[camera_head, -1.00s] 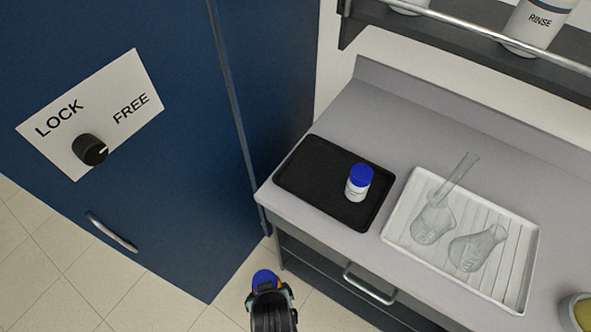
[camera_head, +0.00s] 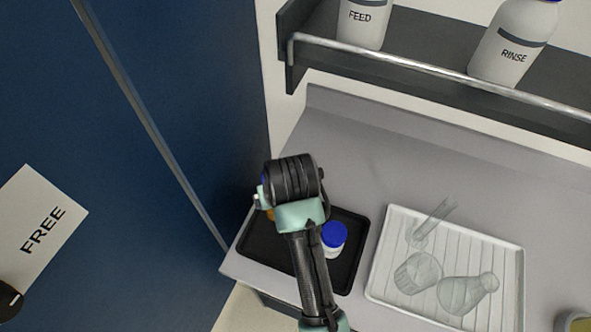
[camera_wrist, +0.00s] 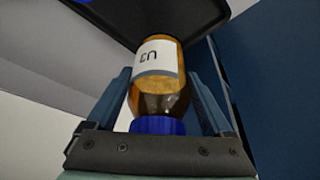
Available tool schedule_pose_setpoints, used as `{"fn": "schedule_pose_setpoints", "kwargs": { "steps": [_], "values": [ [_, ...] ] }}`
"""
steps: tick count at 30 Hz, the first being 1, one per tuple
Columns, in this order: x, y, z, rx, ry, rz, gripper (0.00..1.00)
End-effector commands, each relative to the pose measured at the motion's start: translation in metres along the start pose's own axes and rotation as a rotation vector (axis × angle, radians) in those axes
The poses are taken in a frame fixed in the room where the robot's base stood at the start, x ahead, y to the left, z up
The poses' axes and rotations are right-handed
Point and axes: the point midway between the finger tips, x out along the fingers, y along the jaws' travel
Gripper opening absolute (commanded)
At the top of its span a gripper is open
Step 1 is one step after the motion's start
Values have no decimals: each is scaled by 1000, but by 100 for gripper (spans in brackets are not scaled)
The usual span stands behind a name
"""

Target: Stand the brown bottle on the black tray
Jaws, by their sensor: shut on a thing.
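The brown bottle (camera_wrist: 158,88) is amber with a white label and a blue cap (camera_wrist: 157,126). In the wrist view it stands between the two fingers of my gripper (camera_wrist: 160,80), which is shut on it. The cap is toward the palm and the base points at the black tray (camera_wrist: 150,17). In the head view my wrist hides most of the bottle; only an amber sliver (camera_head: 270,214) shows. The black tray (camera_head: 345,272) lies on the bench, and my gripper is over its left part. I cannot tell whether the base touches the tray.
A white jar with a blue cap (camera_head: 333,238) stands on the tray, close right of my arm. A white ribbed tray (camera_head: 508,262) with glassware lies to the right. A shelf with a rail (camera_head: 440,80) holds white bottles behind. A blue cabinet (camera_head: 190,130) is at left.

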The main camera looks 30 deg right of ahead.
Motion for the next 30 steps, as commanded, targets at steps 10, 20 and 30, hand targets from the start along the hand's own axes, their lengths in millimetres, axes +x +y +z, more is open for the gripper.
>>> {"fn": "schedule_pose_setpoints", "kwargs": {
  "steps": [10,20,30],
  "values": [
    [50,0,21,0,-1,1,0],
    [85,0,36,0,-2,1,0],
    [90,0,38,-1,1,1,0]
  ]
}}
